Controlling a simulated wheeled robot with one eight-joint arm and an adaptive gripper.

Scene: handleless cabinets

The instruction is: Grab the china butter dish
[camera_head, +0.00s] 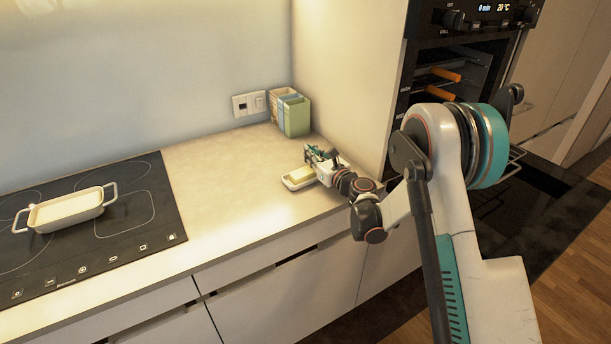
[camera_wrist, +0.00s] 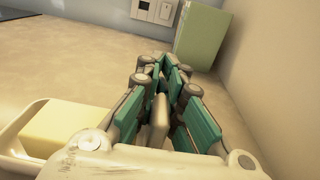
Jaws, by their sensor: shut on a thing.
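The china butter dish (camera_head: 291,184) is a small white dish with a yellow block of butter in it, on the counter near the side panel. It also shows at the left of the wrist view (camera_wrist: 20,152), with the yellow butter (camera_wrist: 68,127) inside it. My gripper (camera_head: 318,157) is at the right end of the dish. In the wrist view my gripper (camera_wrist: 162,88) has its teal-padded fingers close together around a pale upright piece that looks like part of the dish. The contact itself is partly hidden by the fingers and my wrist.
A green box (camera_head: 296,116) and other slim boxes stand in the back corner by the wall sockets (camera_head: 249,103). A white casserole (camera_head: 66,210) sits on the black cooktop (camera_head: 140,222) at the left. The tall side panel (camera_head: 350,75) rises close to my gripper. The counter between is clear.

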